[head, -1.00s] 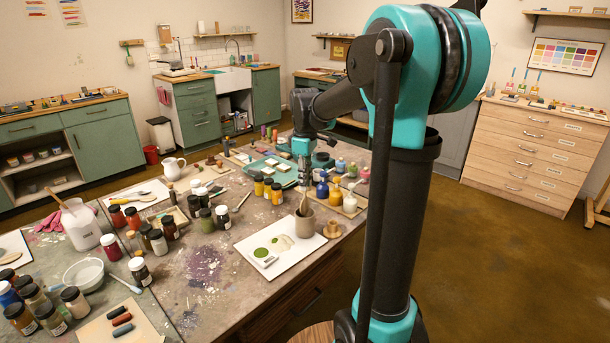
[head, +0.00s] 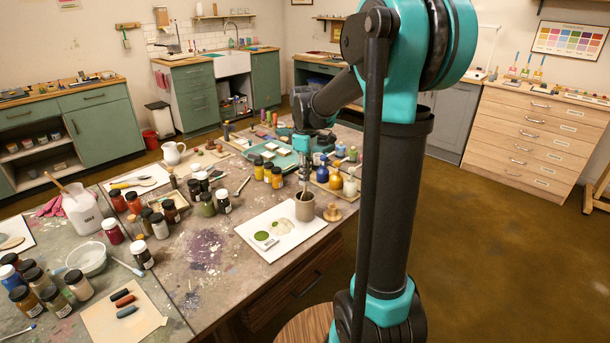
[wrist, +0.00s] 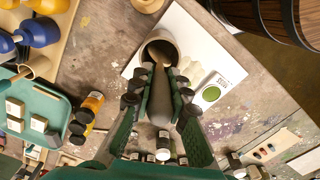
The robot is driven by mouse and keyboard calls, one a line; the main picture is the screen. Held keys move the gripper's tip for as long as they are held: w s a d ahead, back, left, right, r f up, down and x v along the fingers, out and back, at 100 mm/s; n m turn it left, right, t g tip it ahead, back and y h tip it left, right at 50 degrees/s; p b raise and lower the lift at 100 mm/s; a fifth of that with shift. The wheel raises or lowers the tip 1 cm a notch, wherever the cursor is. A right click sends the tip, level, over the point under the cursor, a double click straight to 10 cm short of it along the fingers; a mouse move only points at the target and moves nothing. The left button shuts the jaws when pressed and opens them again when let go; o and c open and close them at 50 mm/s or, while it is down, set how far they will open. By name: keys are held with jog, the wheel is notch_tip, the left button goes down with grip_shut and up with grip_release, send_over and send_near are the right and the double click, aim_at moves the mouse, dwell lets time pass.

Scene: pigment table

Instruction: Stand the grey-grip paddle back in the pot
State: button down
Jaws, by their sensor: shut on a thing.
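My gripper (head: 304,178) is shut on the grey-grip paddle and hangs above the pot. In the wrist view, the paddle's grey grip (wrist: 160,105) lies between the two dark fingers, and its far, brownish end points at the pot's mouth. The beige pot (head: 304,208) stands upright on the white board, near the table's right edge. It also shows in the wrist view (wrist: 149,47), with its dark opening partly covered by the paddle and fingers. The paddle's lower end appears within the pot's rim; I cannot tell how deep it is or whether it touches.
The white board (head: 262,222) bears green and cream paint patches. A small wooden piece (head: 332,213) stands right of the pot. Yellow jars (head: 277,177) and blue and yellow bottles (head: 335,179) stand close behind.

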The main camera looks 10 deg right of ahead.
jog(key=c, duration=1.4)
grip_release()
jog(key=shift+r, duration=0.15)
notch_tip(320, 180, up, 12)
jog(key=shift+f, duration=0.1)
jog(key=s+d+f+m+t, duration=0.2)
jog(key=s+f+m, duration=0.3)
jog(key=s+f, duration=0.6)
jog(key=s+d+f+m+t, duration=0.2)
jog(key=s+f+m, duration=0.4)
jog(key=s+f, duration=0.5)
jog(key=shift+f+m, duration=0.3)
jog(key=shift+f, duration=0.2)
